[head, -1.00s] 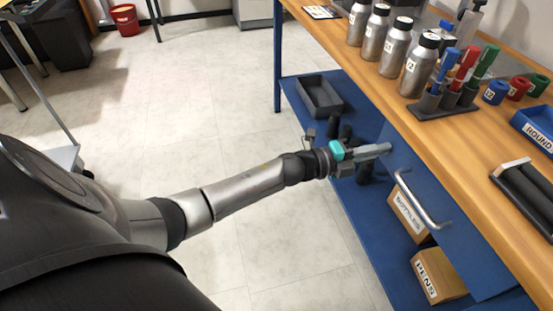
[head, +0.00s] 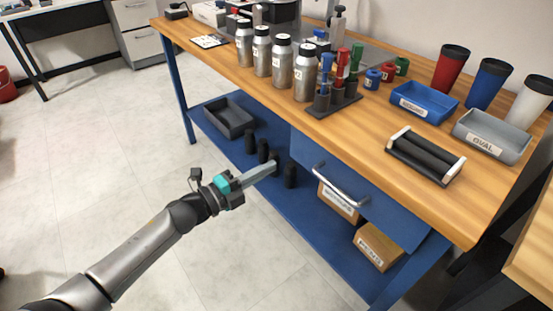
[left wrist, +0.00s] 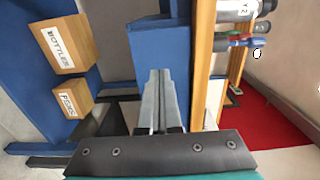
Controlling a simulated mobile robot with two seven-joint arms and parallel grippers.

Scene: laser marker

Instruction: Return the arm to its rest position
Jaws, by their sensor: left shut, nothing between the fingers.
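My left gripper (head: 262,172) reaches in from the lower left in the head view, in front of the bench's lower shelf and below the tabletop. Its fingers are together with nothing between them. In the left wrist view the shut fingers (left wrist: 158,85) point toward the blue drawer front, apart from it as far as I can tell. My right gripper is not in view.
The wooden workbench (head: 385,190) carries steel bottles, a marker holder (head: 335,102), a blue tray (head: 424,102) and a grey tray (head: 492,136). A drawer handle (head: 340,186) sticks out below the top. Boxes stand on the blue shelf.

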